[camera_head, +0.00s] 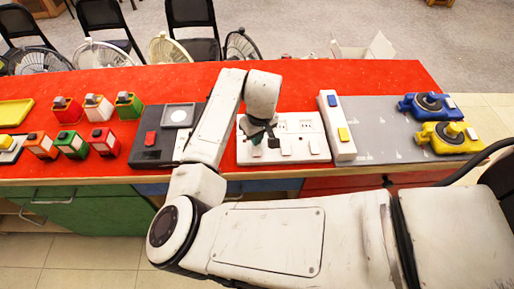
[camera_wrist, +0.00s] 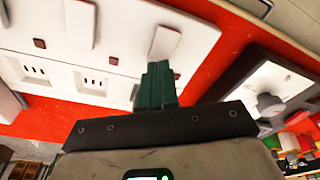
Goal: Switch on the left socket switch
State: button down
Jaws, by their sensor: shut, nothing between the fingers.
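The white socket panel (camera_head: 309,125) lies on the red table, right of the arm's forearm. Along its near edge are several white rocker switches; a middle one (camera_head: 286,150) and a right one (camera_head: 314,147) show clearly. My gripper (camera_head: 258,138) is over the panel's left part and partly covers it. In the wrist view, the dark green fingers (camera_wrist: 158,68) are shut together with nothing between them. Their tips are at the end of the left white switch (camera_wrist: 165,42); I cannot tell whether they touch it. Another switch (camera_wrist: 80,24) sits farther left in that view.
Left of the panel is a dark board (camera_head: 150,150) with a red button and a knob plate. To the right stand a white block (camera_head: 338,135) with blue and yellow buttons, and blue (camera_head: 427,104) and yellow (camera_head: 447,136) joystick-like devices. Several coloured switch boxes (camera_head: 97,108) stand left.

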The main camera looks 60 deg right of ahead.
jog(key=shift+f, duration=0.55)
dwell(0.4)
notch_tip(320, 180, up, 7)
jog(key=p, duration=0.6)
dwell(0.7)
jog(key=s+d+r+h, duration=0.2)
jog(key=d+r, duration=0.1)
jog(key=d, duration=0.2)
jog(key=s+d+r+h, duration=0.2)
jog(key=d, duration=0.4)
jog(key=s+a+f+n+y+b, duration=0.1)
jog(key=s+a+f, duration=0.3)
jog(key=a, duration=0.4)
jog(key=s+a+f+n+y+b, duration=0.1)
jog(key=s+a+f+y, duration=0.1)
jog(key=s+a+f, duration=0.3)
jog(key=s+a+f+n+y+b, duration=0.1)
jog(key=s+a+f, duration=0.3)
jog(key=s+a, duration=0.3)
jog(key=a, duration=0.4)
jog(key=shift+f+n+g, duration=0.15)
jog(key=shift+n+g, duration=0.15)
